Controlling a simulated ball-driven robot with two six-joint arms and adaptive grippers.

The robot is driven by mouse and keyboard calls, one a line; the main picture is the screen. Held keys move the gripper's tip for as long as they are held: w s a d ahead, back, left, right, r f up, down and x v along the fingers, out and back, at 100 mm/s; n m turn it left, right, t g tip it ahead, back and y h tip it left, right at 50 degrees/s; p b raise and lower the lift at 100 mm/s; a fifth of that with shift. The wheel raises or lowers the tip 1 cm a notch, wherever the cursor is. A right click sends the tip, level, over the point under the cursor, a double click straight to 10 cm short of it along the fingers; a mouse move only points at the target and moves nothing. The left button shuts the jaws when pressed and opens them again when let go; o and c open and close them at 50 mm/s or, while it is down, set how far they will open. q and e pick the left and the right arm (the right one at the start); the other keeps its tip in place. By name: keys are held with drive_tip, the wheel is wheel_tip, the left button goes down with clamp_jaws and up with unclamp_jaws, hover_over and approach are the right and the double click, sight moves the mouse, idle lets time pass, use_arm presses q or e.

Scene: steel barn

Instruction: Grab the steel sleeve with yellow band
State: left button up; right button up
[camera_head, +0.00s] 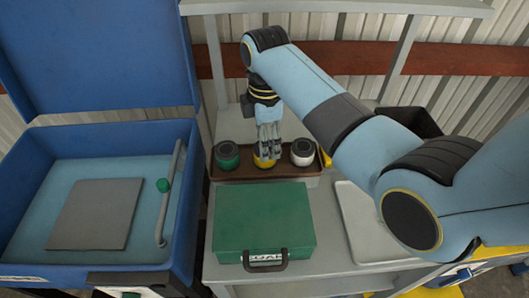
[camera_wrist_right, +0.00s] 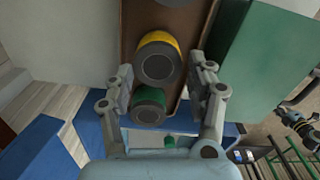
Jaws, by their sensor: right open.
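The steel sleeve with yellow band (camera_head: 260,162) stands upright on a brown tray (camera_head: 270,174), between a green-banded sleeve (camera_head: 227,155) and a white-banded one (camera_head: 302,152). My right gripper (camera_head: 268,150) points down over the yellow-banded sleeve and partly hides it. In the right wrist view, the yellow band (camera_wrist_right: 157,46) and dark round top show near the fingertips of the open right gripper (camera_wrist_right: 163,74). The green-banded sleeve (camera_wrist_right: 149,103) lies between the fingers lower in that picture. Whether the fingers touch anything is unclear. My left gripper is out of view.
A green case (camera_head: 264,220) stands in front of the tray. A blue open chest (camera_head: 60,130) with a grey plate and a green-knobbed lever stands at left. A pale tray (camera_head: 358,230) lies to the right, and a dark bin (camera_head: 415,122) stands behind my right arm.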

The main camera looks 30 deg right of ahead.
wheel_tip(320, 180, down, 5)
drive_tip(key=shift+w+f, duration=0.1)
drive_tip(key=c, duration=0.8)
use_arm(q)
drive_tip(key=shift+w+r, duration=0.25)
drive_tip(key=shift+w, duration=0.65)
use_arm(e)
drive_tip(key=shift+c, duration=1.1)
